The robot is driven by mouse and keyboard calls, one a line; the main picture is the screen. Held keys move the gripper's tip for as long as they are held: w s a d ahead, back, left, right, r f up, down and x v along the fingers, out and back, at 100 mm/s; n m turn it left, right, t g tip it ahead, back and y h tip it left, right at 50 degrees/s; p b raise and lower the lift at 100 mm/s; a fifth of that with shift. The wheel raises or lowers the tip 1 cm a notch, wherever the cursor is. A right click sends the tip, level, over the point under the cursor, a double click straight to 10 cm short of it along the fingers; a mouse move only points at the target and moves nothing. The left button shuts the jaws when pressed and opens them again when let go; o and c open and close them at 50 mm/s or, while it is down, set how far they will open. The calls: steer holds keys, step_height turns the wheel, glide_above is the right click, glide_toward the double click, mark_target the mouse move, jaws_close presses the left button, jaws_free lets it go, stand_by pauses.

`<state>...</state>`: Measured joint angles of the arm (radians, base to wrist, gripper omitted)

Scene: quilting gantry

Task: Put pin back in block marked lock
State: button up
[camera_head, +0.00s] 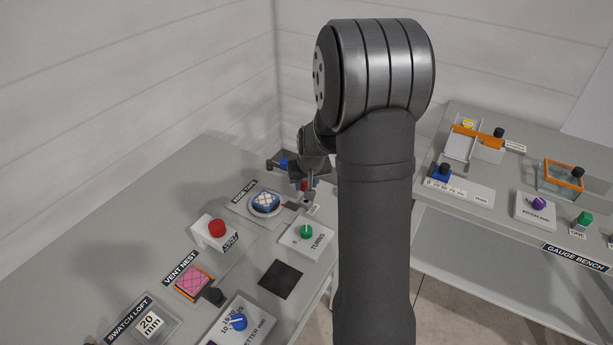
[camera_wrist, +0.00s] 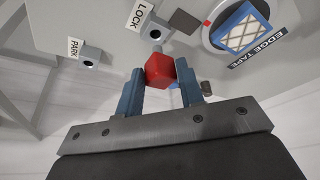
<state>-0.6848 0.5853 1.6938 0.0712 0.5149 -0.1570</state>
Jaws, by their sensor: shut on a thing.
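My gripper (camera_wrist: 161,82) is shut on the red pin (camera_wrist: 160,69); the red head sits between the two blue-grey fingers in the wrist view. The pin's shank is hidden. The block marked LOCK (camera_wrist: 158,24) is just beyond the pin, and its dark hole shows uncovered. The block marked PARK (camera_wrist: 91,55) is to the left, also with an open hole. In the head view my gripper (camera_head: 306,190) is small at the table's far end, with a bit of red between its fingers; the blocks are hard to make out there.
The edge tape dish (camera_head: 265,203) with a blue-and-white patterned piece is close to my gripper. A green turning knob (camera_head: 306,232) and a red button (camera_head: 216,228) stand nearer. The gauge bench (camera_head: 458,218) is at the right, across a gap.

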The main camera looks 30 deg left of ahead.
steer(key=shift+f, duration=0.6)
steer(key=shift+f, duration=1.6)
stand_by(0.8)
steer(key=o, duration=1.3)
steer(key=shift+c, duration=0.2)
steer(key=v, duration=1.7)
steer(key=shift+r, duration=0.15)
steer(key=shift+d, duration=0.1)
steer(key=x, duration=1.7)
steer(key=shift+f, duration=0.2)
